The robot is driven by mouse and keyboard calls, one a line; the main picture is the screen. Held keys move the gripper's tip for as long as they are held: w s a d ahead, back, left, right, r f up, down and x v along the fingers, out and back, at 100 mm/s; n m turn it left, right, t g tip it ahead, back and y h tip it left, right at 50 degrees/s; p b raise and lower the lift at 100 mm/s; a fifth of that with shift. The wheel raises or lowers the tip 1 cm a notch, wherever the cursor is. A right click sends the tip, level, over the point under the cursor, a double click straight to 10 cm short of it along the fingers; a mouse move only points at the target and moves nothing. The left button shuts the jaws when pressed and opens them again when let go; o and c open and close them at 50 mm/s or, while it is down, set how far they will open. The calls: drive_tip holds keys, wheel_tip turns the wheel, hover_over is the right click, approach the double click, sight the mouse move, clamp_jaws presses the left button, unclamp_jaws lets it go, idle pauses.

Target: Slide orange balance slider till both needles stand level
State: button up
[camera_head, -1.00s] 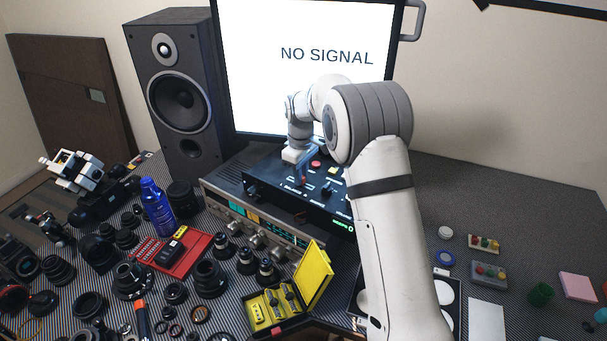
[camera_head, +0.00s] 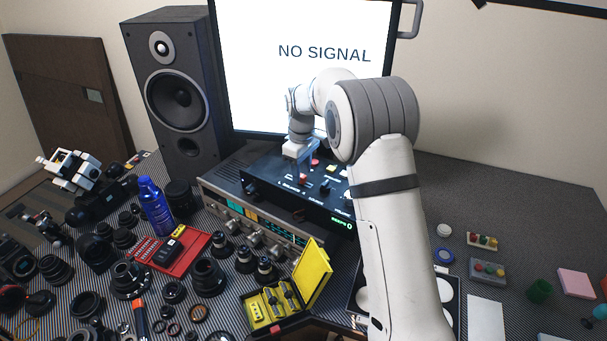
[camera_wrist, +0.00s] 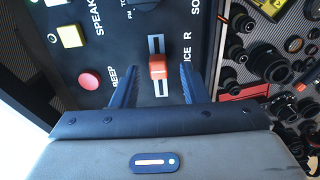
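The orange slider (camera_wrist: 157,67) stands in a short pale slot on a black panel, below the middle of the slot as the wrist view shows it. My gripper (camera_wrist: 158,78) is open, with one dark blue finger on each side of the slider and a visible gap on both sides. In the head view my gripper (camera_head: 304,167) is over the black control box (camera_head: 272,183), pointing down at its top. The slider (camera_head: 302,181) shows there as a small orange spot by the fingers. No needles can be made out in either view.
A red button (camera_wrist: 89,80) and a yellow button (camera_wrist: 70,36) are left of my fingers in the wrist view. The monitor (camera_head: 300,60) stands behind the box, the speaker (camera_head: 175,90) to its left.

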sight(302, 176)
wheel_tip(302, 176, up, 6)
drive_tip(key=shift+r+b, duration=0.1)
drive_tip(key=shift+b, duration=0.2)
drive_tip(key=shift+r, duration=0.1)
drive_tip(key=shift+s+d+r, duration=0.1)
drive_tip(key=shift+s+r, duration=0.1)
drive_tip(key=s+d+r+m+t, duration=0.1)
drive_tip(key=s+d+r+m, duration=0.25)
drive_tip(key=s, duration=0.35)
drive_tip(key=s+d+r+m, duration=0.2)
drive_tip(key=s+d+r, duration=0.25)
drive_tip(key=s, duration=0.35)
drive_tip(key=s+d+f+m+t, duration=0.1)
drive_tip(key=s+d+f+m, duration=0.1)
drive_tip(key=s, duration=0.8)
drive_tip(key=s+d+f+m+t, duration=0.1)
drive_tip(key=s+d+f+m, duration=0.2)
drive_tip(key=s, duration=0.7)
drive_tip(key=shift+s+d, duration=0.25)
drive_tip(key=shift+s, duration=0.1)
drive_tip(key=shift+f+m, duration=0.1)
drive_tip(key=shift+m, duration=0.15)
